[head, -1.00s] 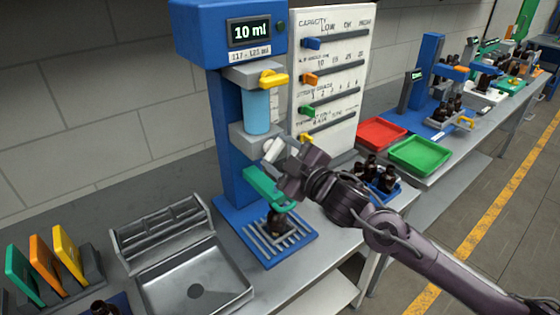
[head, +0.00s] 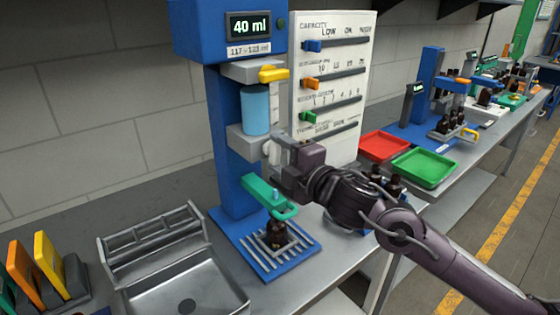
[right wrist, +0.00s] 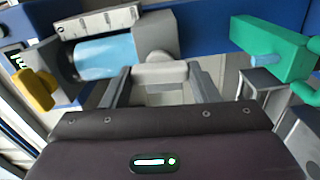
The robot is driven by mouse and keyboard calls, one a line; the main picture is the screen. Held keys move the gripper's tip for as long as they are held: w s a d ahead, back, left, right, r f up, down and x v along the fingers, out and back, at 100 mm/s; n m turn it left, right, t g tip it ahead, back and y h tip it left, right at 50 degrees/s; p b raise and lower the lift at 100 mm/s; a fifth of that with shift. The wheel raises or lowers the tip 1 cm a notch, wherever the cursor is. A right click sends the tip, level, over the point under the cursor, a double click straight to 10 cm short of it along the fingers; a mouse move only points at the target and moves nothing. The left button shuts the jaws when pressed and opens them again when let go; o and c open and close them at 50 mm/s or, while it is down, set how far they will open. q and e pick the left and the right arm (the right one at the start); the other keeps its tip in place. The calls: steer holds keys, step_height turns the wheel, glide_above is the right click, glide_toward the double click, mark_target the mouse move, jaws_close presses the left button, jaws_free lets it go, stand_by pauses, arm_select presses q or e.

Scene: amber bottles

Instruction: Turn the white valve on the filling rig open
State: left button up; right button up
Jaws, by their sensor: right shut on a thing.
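The filling rig (head: 234,150) is a blue column with a display reading 40 ml. Its light-blue cylinder (head: 256,110) stands between a yellow lever (head: 273,75) above and the white valve (head: 271,152) below. My right gripper (head: 278,150) is shut on the white valve's handle, which looks close to upright in the head view. In the right wrist view the handle (right wrist: 160,73) lies between the two fingers. An amber bottle (head: 275,237) stands on the rig's slatted base, below the green arm (head: 262,192). My left gripper is out of view.
A metal tray (head: 180,290) lies left of the rig. A white settings panel (head: 345,50) stands behind my right arm. Red (head: 384,146) and green (head: 424,168) trays and amber bottles (head: 393,186) are to the right.

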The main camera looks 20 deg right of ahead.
stand_by(0.5)
steer(key=o, duration=1)
steer(key=shift+b+v, duration=1.5)
steer(key=shift+v, duration=2.4)
